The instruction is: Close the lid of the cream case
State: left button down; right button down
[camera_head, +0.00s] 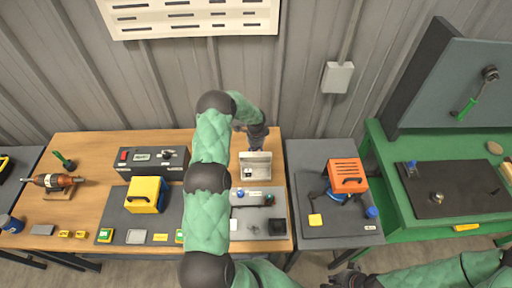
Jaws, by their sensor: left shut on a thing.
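The cream case (256,174) stands at the back of a grey mat on the right part of the wooden table. Its lid (255,157) stands up at the back, so the case is open, and a small dark item shows inside. My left gripper (256,146) reaches down from behind and is shut on the upper edge of the lid. The fingertips are small and partly hidden. My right gripper (345,279) is low at the bottom edge, far from the case; its fingers are too unclear to read.
My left arm crosses the table's middle. A yellow box (147,194) and a dark switch box (151,162) lie to the left. An orange device (347,174) stands on the grey table (300,160) at right.

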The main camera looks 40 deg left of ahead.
aim_at(256, 156)
pick_arm(q)
jog(key=shift+s+d, duration=0.4)
jog(key=shift+s, duration=0.2)
jog(key=shift+r, duration=0.1)
jog(key=shift+s+d+r, duration=0.2)
jog(key=shift+s+d, duration=0.2)
jog(key=shift+s, duration=0.1)
jog(key=shift+s+d+r+b, duration=0.1)
jog(key=shift+s+d+b, duration=0.2)
jog(key=shift+s+d, duration=0.2)
jog(key=c, duration=1.1)
grip_release()
jog(key=shift+a, duration=0.1)
